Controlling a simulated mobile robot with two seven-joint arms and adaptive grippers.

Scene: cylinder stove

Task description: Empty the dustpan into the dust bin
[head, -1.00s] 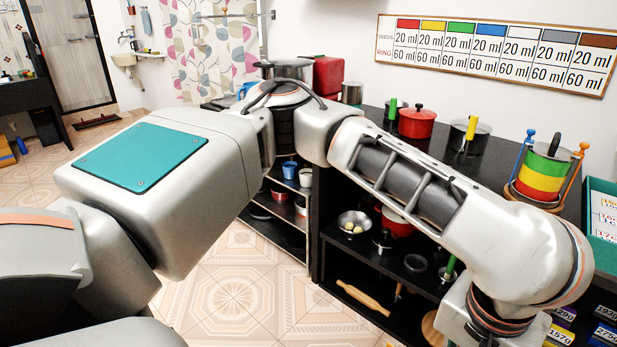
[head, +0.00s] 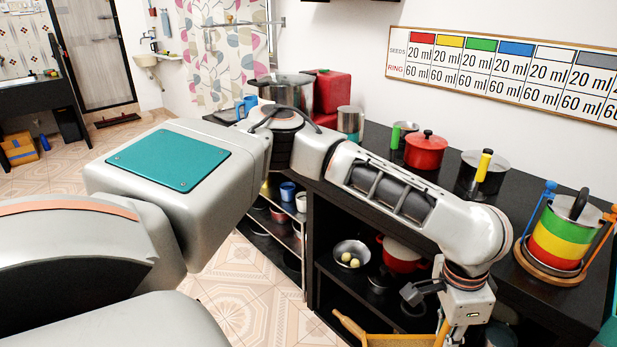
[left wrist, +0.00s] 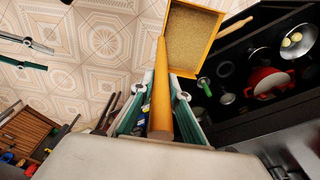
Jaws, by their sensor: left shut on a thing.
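The dustpan is orange-yellow, and its pan (head: 392,341) shows at the bottom edge of the head view. In the left wrist view the dustpan (left wrist: 212,58) holds a layer of brownish grains. My left gripper (left wrist: 161,80) is shut on the dustpan's handle, with the pan extending beyond the fingertips. In the head view my left gripper (head: 436,304) is partly cut off and hangs in front of the black shelves. My right gripper (left wrist: 46,58) appears at the left edge of the left wrist view, fingers apart and empty. I cannot make out a dust bin.
A black counter (head: 380,140) carries a red pot (head: 427,151), steel pots and a striped pot (head: 562,235). Its shelves hold a bowl with yellow balls (head: 352,253) and a rolling pin (head: 349,325). Tiled floor (head: 240,300) is open left of the shelves.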

